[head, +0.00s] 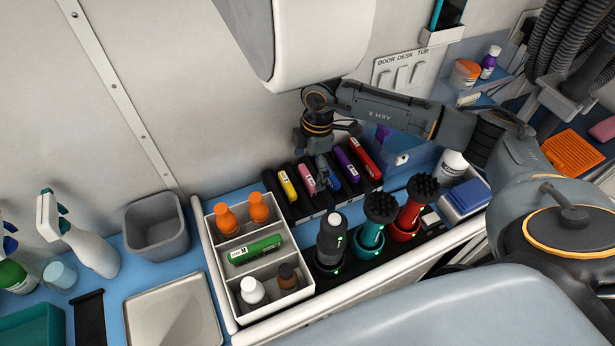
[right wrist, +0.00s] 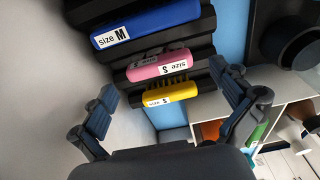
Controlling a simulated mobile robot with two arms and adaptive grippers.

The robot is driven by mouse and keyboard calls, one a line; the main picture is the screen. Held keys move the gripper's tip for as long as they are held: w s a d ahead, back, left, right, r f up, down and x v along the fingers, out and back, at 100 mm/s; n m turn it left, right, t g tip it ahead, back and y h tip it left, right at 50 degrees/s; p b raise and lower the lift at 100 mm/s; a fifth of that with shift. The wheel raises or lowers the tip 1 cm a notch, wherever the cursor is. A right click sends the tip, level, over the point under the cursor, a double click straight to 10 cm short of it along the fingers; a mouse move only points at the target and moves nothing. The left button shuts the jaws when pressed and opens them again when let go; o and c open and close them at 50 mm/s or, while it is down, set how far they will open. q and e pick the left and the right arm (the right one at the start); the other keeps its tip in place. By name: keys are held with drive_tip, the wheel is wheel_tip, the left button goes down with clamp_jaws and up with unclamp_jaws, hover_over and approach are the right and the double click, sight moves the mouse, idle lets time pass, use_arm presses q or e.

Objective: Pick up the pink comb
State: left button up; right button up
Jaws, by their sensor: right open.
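The pink comb (head: 307,179) lies in a black slotted rack (head: 290,212) against the wall, between a yellow one (head: 287,186) and a blue one. In the right wrist view the pink comb (right wrist: 162,66) shows its "size S" label. It lies between the blue comb (right wrist: 138,26) and the yellow comb (right wrist: 170,93). My right gripper (head: 322,172) is over the rack by the pink and blue combs. In the right wrist view its open fingers (right wrist: 163,83) stand wide on either side, with nothing between them touching. My left gripper is out of view.
Purple (head: 346,164) and red (head: 365,158) combs fill the rack's right side. A white divided tray (head: 232,301) with bottles and a green item stands in front left. Upright tools with teal (head: 369,238) and red (head: 408,219) handles stand in front right. A grey bin (head: 157,229) is left.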

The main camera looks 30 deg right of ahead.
sight(308, 175)
drive_tip(key=shift+a+f+p, duration=0.15)
drive_tip(key=shift+f+p, duration=0.15)
drive_tip(key=shift+f, duration=1.4)
drive_tip(key=c, duration=0.9)
drive_tip(key=shift+w+r+b, duration=0.1)
drive_tip(key=shift+r+b, duration=0.3)
drive_tip(key=shift+r, duration=0.15)
drive_tip(key=s+a+r+b, duration=0.4)
drive_tip(key=s+a+r, duration=0.5)
drive_tip(key=r, duration=0.3)
drive_tip(key=shift+a, duration=0.85)
